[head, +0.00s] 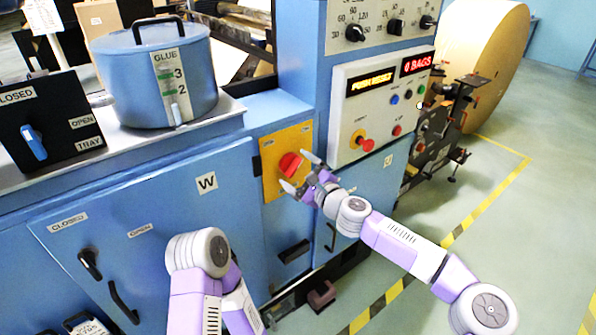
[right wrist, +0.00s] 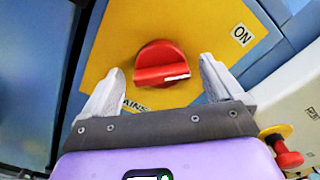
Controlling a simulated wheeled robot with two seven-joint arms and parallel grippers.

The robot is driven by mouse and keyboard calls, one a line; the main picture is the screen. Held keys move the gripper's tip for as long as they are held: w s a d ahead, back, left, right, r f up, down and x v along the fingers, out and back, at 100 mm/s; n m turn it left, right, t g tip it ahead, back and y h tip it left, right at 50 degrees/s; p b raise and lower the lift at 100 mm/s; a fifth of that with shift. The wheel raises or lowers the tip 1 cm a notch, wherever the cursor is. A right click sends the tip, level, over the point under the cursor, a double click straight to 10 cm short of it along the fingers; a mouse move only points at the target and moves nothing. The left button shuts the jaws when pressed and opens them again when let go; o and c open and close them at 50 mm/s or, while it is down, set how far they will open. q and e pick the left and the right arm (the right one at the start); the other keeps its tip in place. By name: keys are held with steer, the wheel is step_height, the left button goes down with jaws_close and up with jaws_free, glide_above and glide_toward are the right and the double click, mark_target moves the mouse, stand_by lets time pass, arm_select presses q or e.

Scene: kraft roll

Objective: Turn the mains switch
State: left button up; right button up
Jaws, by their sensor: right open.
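The mains switch is a red round knob (head: 290,163) on a yellow plate (head: 269,170) on the blue machine front. In the right wrist view the knob (right wrist: 160,66) has a raised grip bar with a white mark at its right end. An "ON" label (right wrist: 241,36) is up and right of it; a label ending in "AINS" is partly hidden below. My right gripper (head: 300,173) is open in front of the knob. Its fingers (right wrist: 162,75) stand on either side of the knob, with visible gaps and nothing held. My left gripper is out of view; only my left arm shows.
Right of the plate is a control panel (head: 347,150) with a red mushroom button (head: 367,145) and lit displays. A glue pot (head: 155,75) stands on the ledge at left. Cabinet doors with handles are below.

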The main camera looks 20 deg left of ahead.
steer(key=v, duration=0.7)
steer(key=shift+s+d, duration=0.15)
steer(key=shift+d, duration=0.1)
